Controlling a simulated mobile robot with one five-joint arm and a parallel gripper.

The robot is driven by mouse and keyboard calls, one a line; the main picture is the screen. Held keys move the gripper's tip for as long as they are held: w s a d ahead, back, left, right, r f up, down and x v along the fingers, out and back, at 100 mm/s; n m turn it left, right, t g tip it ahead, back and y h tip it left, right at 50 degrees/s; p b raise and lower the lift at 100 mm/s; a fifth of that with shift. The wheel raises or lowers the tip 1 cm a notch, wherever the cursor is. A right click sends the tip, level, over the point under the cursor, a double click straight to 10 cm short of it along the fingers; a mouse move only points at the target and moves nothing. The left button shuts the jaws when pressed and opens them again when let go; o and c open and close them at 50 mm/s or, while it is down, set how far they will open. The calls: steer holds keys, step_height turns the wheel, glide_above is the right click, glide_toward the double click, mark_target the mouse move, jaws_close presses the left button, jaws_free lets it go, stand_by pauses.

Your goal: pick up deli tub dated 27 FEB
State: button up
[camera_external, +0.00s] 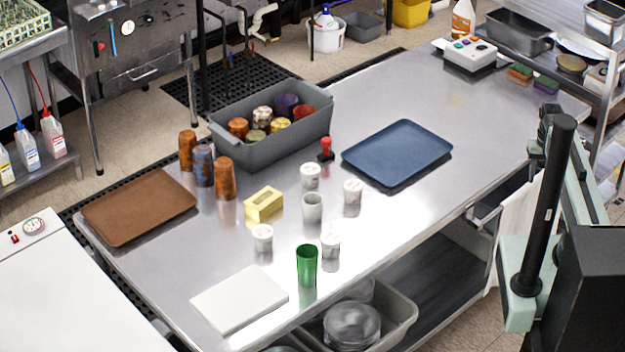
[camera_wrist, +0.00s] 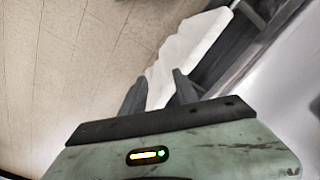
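Several small white deli tubs stand on the steel table in the external view: a back one (camera_external: 310,176), a right one (camera_external: 352,192), a middle one (camera_external: 312,208), a front-left one (camera_external: 262,238) and a front-right one (camera_external: 330,245). Their labels are too small to read, so I cannot tell which is dated 27 FEB. In the wrist view my gripper (camera_wrist: 158,92) has its two dark fingers apart, pointing toward the floor and a white cloth (camera_wrist: 190,50). No tub shows there. My arm stands at the right of the external view, away from the tubs.
A green cup (camera_external: 307,265) stands close beside the front-right tub. A yellow block (camera_external: 263,204), a red-handled stamp (camera_external: 326,150), patterned cups (camera_external: 224,178), a grey bin (camera_external: 270,150), blue tray (camera_external: 398,153), brown tray (camera_external: 138,206) and white board (camera_external: 240,299) surround them. The table's right-centre is clear.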

steer(key=o, duration=0.9)
steer(key=shift+o, duration=0.2)
